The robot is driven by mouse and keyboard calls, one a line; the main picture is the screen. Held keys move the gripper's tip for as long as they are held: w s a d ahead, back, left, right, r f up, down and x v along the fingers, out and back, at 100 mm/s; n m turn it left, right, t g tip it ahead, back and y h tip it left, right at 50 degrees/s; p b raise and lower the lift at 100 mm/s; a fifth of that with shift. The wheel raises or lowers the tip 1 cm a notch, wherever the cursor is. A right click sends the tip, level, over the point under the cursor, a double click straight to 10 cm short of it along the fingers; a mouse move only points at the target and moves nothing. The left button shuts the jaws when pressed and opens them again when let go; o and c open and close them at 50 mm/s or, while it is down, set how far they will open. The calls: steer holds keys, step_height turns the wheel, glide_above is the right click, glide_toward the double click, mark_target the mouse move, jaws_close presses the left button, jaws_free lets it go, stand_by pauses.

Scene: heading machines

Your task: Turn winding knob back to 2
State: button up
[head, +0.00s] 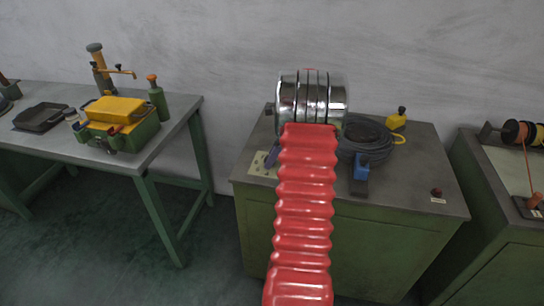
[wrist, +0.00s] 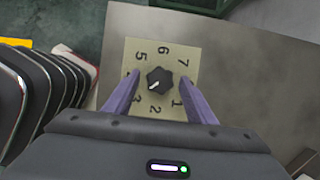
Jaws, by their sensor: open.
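The winding knob (wrist: 159,79) is a small black lobed knob on a cream dial plate (wrist: 190,50) numbered 1 to 7. Its white mark points to the lower left in the wrist view, roughly toward 3. My gripper (wrist: 160,75) is open, with one purple finger on each side of the knob and visible gaps between. The 4 is mostly hidden by the left fingertip. In the head view the plate (head: 258,169) lies on the left of the green cabinet's top, and the knob is hidden behind my arm.
A workbench (head: 170,130) stands left, beyond a floor gap.

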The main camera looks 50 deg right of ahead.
steer(key=c, duration=0.9)
steer(key=shift+a, duration=0.25)
steer(key=shift+c, duration=0.7)
steer(key=shift+d, duration=0.15)
steer(key=shift+d+n, duration=0.1)
steer(key=shift+n, duration=0.3)
steer(key=n+y, duration=0.1)
steer(key=n, duration=0.1)
steer(key=shift+w+n+g, duration=0.1)
steer(key=shift+n+g, duration=0.2)
steer(key=n, duration=0.2)
steer(key=n+g+y, duration=0.1)
steer(key=n, duration=0.2)
steer(key=shift+w+d+g, duration=0.1)
steer(key=shift+d+g, duration=0.05)
steer(key=shift+g, duration=0.15)
steer(key=shift+n, duration=0.3)
